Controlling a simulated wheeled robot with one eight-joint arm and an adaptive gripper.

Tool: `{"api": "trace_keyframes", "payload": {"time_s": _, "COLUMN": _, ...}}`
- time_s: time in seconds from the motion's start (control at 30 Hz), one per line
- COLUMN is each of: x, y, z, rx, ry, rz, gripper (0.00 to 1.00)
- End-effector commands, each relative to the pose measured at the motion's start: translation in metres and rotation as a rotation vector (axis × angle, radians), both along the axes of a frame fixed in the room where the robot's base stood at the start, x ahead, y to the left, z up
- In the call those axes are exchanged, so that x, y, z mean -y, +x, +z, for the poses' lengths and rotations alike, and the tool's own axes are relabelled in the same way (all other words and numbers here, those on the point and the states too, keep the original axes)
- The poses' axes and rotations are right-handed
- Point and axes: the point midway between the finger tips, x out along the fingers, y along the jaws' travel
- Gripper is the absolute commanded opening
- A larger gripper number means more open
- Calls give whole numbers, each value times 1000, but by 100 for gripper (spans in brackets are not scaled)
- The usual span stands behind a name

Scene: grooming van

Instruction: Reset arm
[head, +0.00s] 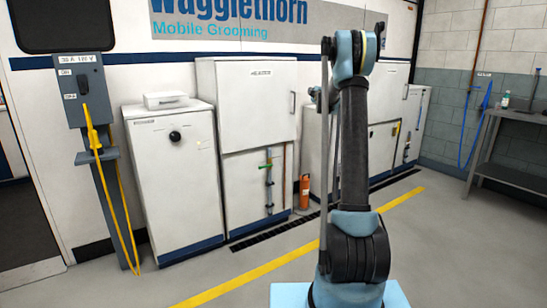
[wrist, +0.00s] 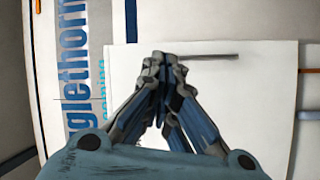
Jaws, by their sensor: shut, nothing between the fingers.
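My gripper (wrist: 163,72) shows in the wrist view with its fingers closed together and nothing between them. Behind it is the white front of a cabinet with a dark bar handle (wrist: 208,57), seen turned on its side. In the head view my arm stands upright, right of centre, folded at the top. The gripper itself cannot be made out clearly there, as the arm hides it.
White cabinets (head: 258,105) line the wall, one with a small white box (head: 166,100) on top. A power post (head: 85,90) with a yellow cable stands left. An orange cylinder (head: 304,192) stands on the floor. A grey table (head: 512,115) is at right. The near floor is clear.

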Motion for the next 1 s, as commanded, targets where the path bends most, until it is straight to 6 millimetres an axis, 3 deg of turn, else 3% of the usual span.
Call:
{"api": "trace_keyframes", "payload": {"time_s": 0.2, "x": 27, "y": -62, "z": 26, "rx": -52, "ry": 129, "rz": -137, "gripper": 0}}
{"api": "trace_keyframes", "payload": {"time_s": 0.47, "x": 51, "y": -143, "z": 31, "rx": -129, "ry": 282, "rz": -296, "gripper": 0}}
{"api": "trace_keyframes", "payload": {"time_s": 0.77, "x": 67, "y": -250, "z": 8, "rx": -261, "ry": 454, "rz": -461, "gripper": 0}}
{"api": "trace_keyframes", "payload": {"time_s": 1.0, "x": 70, "y": -342, "z": -30, "rx": -391, "ry": 583, "rz": -577, "gripper": 0}}
